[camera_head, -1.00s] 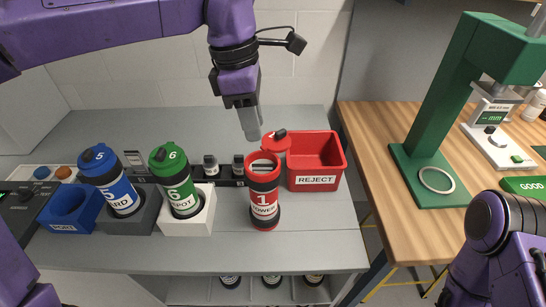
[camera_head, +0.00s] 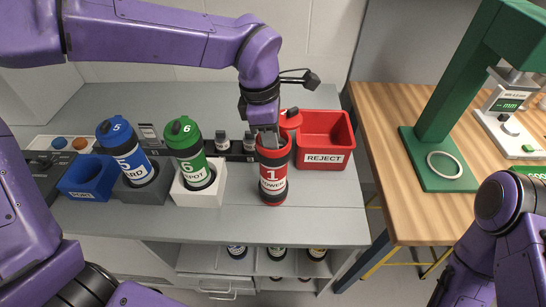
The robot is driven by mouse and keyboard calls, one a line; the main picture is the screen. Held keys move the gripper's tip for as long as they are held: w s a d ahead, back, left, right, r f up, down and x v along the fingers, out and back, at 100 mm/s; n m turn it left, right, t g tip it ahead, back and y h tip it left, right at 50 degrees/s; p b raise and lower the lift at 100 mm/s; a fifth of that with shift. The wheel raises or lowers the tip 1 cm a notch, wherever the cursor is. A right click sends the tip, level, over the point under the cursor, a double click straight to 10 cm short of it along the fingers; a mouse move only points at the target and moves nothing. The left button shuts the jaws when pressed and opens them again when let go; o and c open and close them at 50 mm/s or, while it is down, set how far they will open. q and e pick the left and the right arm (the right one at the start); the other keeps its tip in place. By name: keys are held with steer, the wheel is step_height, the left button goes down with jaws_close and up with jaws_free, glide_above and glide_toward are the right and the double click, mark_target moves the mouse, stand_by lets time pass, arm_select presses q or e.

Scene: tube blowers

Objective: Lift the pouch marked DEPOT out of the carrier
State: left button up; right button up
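The red carrier (camera_head: 273,178), marked 1 and TOWER, stands upright on the grey bench with its top open. Its red lid (camera_head: 291,119) appears swung back behind the mouth. My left gripper (camera_head: 269,140) reaches down from above, with its fingertips at or inside the mouth of the red carrier. The rim and fingers overlap, so I cannot tell whether they are open or shut. No pouch marked DEPOT can be made out; the carrier's inside is hidden. My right arm shows at the right edge, but its gripper is out of view.
A green carrier (camera_head: 188,150) marked 6 stands in a white holder (camera_head: 203,193) with a partly hidden label ending in POT. A blue carrier (camera_head: 127,152) marked 5 is to its left. A red REJECT bin (camera_head: 324,159) is close behind right. A green press (camera_head: 447,110) stands on the wooden table.

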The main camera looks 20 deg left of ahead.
arm_select(q)
steer(key=shift+w, duration=0.1)
jaws_close()
step_height(320, 180, up, 18)
stand_by(0.3)
step_height(320, 180, up, 13)
steer(key=p, duration=1.2)
steer(key=shift+p, duration=0.3)
steer(key=shift+f, duration=0.15)
